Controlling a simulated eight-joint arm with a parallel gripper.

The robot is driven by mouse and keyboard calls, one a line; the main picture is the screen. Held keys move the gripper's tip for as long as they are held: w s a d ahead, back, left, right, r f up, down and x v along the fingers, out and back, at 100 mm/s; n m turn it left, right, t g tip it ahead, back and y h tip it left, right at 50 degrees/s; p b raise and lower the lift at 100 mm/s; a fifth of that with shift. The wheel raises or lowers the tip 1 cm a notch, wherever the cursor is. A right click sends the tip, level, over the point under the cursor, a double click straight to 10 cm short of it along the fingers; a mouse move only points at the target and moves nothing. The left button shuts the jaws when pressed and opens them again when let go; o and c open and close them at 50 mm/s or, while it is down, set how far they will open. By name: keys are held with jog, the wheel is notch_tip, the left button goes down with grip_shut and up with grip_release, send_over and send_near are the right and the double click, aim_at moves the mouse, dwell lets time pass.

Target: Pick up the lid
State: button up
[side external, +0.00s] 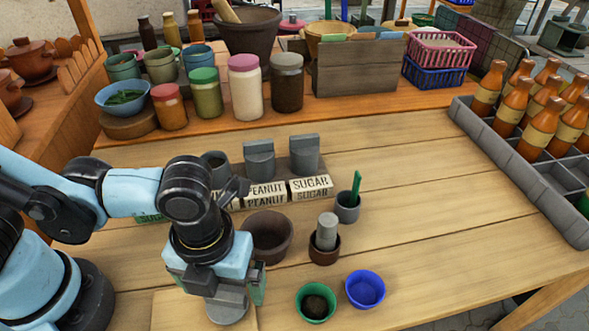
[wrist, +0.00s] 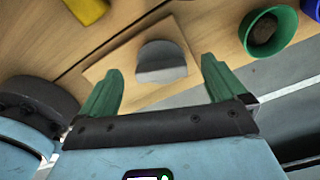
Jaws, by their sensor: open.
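The lid is a grey disc with a raised upright grip. In the wrist view the lid (wrist: 162,72) lies on a square wooden board (wrist: 108,62), between the tips of my green fingers. My gripper (wrist: 161,70) is open and empty, with one finger on each side of the lid and a gap to it. In the side view my gripper (side external: 222,287) points down over the lid (side external: 228,311), and hides most of it. Whether the fingers touch the board cannot be told.
A green bowl (side external: 316,302) with dark contents and a blue bowl (side external: 365,289) stand right of the board. A brown bowl (side external: 270,236) and small brown mortar (side external: 325,252) stand behind. Labelled blocks (side external: 311,187) are farther back. The table's right is mostly clear up to the bottle crate (side external: 530,180).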

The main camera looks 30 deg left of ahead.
jog(key=shift+f, duration=1.4)
jog(key=c, duration=1.1)
